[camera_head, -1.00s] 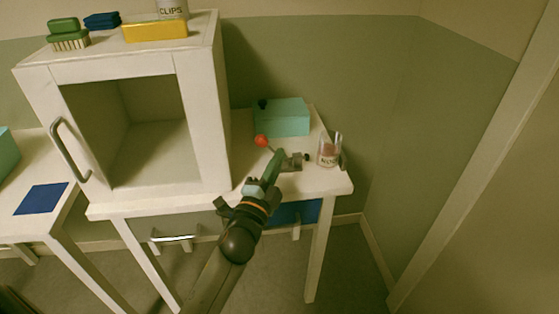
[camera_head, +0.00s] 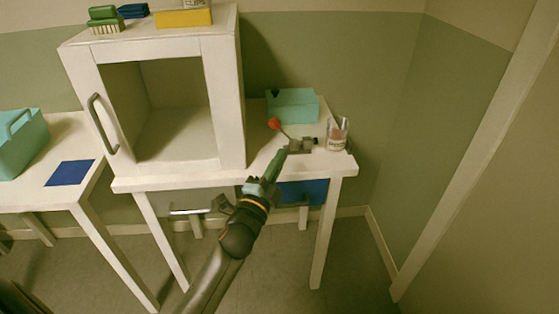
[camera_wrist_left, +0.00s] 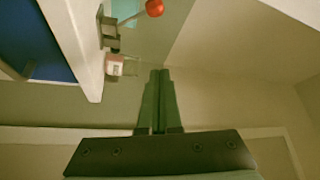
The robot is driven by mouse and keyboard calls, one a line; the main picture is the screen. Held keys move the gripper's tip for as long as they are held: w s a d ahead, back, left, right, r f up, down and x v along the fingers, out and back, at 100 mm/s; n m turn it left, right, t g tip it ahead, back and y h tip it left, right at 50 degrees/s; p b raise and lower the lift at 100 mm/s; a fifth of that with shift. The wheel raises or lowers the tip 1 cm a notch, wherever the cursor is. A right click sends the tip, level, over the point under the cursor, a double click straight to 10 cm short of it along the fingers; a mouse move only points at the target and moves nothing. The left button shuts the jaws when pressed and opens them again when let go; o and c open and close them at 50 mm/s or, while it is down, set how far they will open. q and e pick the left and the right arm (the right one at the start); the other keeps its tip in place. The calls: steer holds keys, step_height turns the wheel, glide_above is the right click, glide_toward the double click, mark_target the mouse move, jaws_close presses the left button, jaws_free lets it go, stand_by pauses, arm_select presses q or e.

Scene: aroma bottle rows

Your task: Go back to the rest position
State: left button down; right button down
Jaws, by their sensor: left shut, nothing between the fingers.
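My left gripper (camera_head: 281,155) reaches in from the bottom of the head view, at the front edge of the white table (camera_head: 262,170). Its green fingers are together and hold nothing. In the left wrist view the fingertips (camera_wrist_left: 160,74) are side by side, pointing past the table's edge toward the bare wall. A grey fixture with a red-knobbed lever (camera_head: 274,124) stands on the table just beyond the fingertips; I see no contact clearly. My right gripper is not in view.
A glass jar (camera_head: 337,134) and a teal box (camera_head: 292,106) stand on the table near the fixture. An open white cabinet (camera_head: 231,95) stands left of them. A teal caddy (camera_head: 22,144) and blue mat (camera_head: 70,173) are on the left table. Floor at the right is free.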

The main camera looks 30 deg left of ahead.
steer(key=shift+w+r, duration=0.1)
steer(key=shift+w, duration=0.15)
